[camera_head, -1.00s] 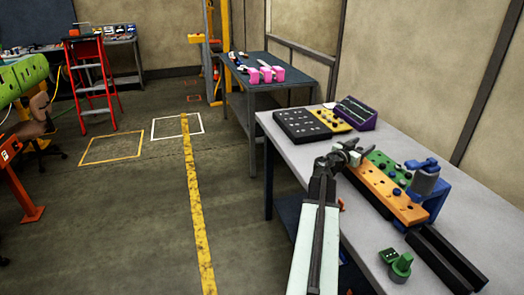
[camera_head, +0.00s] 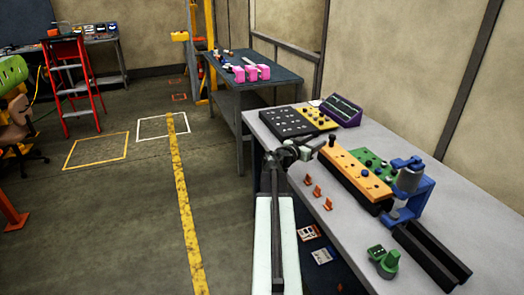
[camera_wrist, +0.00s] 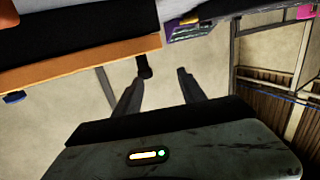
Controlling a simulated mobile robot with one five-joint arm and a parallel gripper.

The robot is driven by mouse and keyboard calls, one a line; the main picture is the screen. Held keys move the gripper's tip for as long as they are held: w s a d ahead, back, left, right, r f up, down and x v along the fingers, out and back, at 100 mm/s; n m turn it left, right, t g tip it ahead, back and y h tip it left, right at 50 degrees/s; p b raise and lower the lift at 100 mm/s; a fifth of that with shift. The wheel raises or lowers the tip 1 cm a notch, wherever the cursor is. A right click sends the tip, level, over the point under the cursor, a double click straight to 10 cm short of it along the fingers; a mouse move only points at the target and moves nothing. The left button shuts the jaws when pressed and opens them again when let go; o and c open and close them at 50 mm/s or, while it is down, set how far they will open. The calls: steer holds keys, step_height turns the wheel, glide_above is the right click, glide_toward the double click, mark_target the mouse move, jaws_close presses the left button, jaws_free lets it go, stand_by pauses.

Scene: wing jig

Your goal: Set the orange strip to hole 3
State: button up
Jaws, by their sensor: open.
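The orange strip (camera_head: 355,172) lies along a dark block on the grey workbench in the head view, with several holes or knobs along its top. A small dark peg stands at its far left end. In the wrist view an orange edge (camera_wrist: 90,55), likely the strip's, runs along the upper left. My gripper (camera_head: 305,152) is just left of the strip's far end in the head view, apart from it as far as I can see. In the wrist view its two fingers (camera_wrist: 160,80) are spread with nothing between them. Hole numbers are too small to read.
A green board (camera_head: 372,162) and a blue stand with a grey cylinder (camera_head: 410,180) adjoin the strip. A black panel (camera_head: 291,124) and purple rack (camera_head: 342,109) stand behind. A green part (camera_head: 386,263) and black rails (camera_head: 432,254) lie in front. Small orange clips (camera_head: 317,191) are near the bench's left edge.

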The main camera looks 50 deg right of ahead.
steer(key=w+a+f+n+t+y+p, duration=0.2)
steer(key=w+a+p, duration=0.4)
steer(key=w+a, duration=0.8)
steer(key=shift+a+n+y, duration=0.9)
steer(key=shift+a+y, duration=0.15)
steer(key=shift+y, duration=0.15)
steer(key=shift+f, duration=0.1)
